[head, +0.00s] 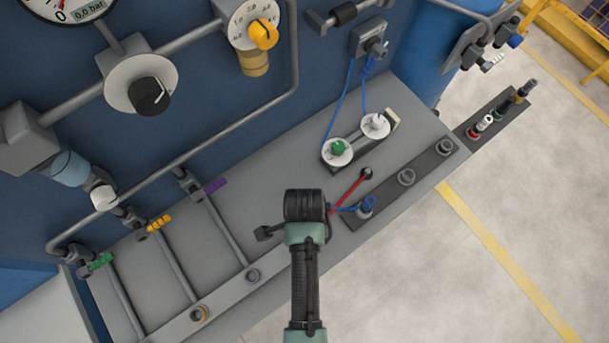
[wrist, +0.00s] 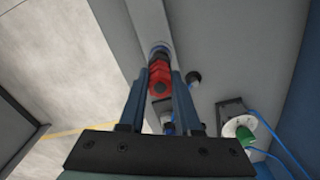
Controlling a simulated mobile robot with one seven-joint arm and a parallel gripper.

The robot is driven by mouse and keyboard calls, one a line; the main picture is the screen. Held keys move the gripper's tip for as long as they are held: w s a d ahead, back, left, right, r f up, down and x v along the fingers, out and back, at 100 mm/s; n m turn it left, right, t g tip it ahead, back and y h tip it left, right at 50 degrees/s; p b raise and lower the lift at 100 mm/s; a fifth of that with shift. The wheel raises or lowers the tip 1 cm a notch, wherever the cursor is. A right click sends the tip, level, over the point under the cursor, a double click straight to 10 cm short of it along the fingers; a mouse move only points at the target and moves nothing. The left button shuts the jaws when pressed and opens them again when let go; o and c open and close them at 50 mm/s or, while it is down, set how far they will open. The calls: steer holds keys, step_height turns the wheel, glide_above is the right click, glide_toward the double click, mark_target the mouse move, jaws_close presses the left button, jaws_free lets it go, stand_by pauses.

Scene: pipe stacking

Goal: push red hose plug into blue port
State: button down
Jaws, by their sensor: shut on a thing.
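The red hose plug (wrist: 160,80) is between the two fingers of my gripper (wrist: 161,74) in the wrist view, shut on it. Just beyond its far end is a blue-grey ring (wrist: 159,48), which looks like the blue port. The plug lines up with this ring; I cannot tell whether it touches or enters it. In the head view my arm covers the fingers, the plug and that spot. A red hose (head: 347,193) runs from behind my wrist to a dark fitting on the grey bench.
A blue fitting (head: 367,206) with a blue hose sits on the dark rail (head: 388,190), right of my wrist. White dials (head: 337,152) with blue hoses stand behind it. Grey pipes and gauges line the blue wall (head: 215,95). Open floor (head: 500,210) lies right.

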steer(key=shift+f+b, duration=0.5)
steer(key=shift+f, duration=0.45)
steer(key=c, duration=0.5)
jaws_free()
